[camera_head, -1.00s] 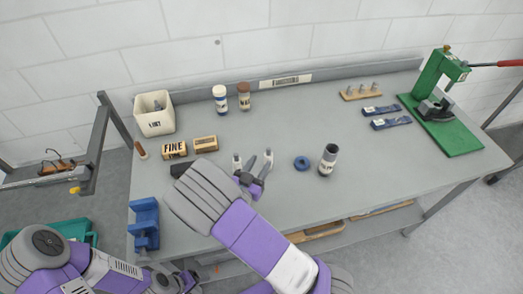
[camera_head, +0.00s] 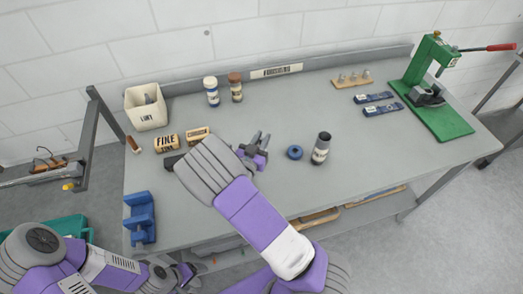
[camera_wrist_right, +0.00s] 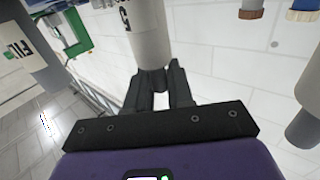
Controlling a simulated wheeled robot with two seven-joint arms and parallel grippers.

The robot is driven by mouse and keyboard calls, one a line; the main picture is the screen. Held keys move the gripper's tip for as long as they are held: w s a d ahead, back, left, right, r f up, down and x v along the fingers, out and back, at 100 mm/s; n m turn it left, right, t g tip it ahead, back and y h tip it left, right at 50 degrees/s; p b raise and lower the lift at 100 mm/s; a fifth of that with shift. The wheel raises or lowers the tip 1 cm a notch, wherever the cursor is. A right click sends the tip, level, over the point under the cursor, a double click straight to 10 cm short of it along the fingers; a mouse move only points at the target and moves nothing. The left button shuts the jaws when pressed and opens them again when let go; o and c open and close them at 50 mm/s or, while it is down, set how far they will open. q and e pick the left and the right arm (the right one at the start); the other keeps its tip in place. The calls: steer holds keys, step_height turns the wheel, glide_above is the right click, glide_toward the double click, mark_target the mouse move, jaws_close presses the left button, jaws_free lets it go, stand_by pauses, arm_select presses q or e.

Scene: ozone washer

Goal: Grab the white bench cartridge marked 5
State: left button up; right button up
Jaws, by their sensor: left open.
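In the right wrist view, the white cartridge marked 5 (camera_wrist_right: 142,28) has its narrow end between the dark fingers of my right gripper (camera_wrist_right: 161,85), which are close together on it. In the head view my right gripper (camera_head: 257,143) is over the middle of the bench, and I cannot make out the cartridge there. My left gripper (camera_head: 184,274) is open and empty, low at the left in front of the bench.
A dark-topped cylinder (camera_head: 321,148) and a blue ring (camera_head: 295,152) are right of my right gripper. Wooden blocks (camera_head: 166,143) and a blue vise (camera_head: 140,217) are at the left. A green press (camera_head: 430,85) stands at the right. The front right of the bench (camera_head: 400,150) is clear.

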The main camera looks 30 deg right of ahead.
jaws_close()
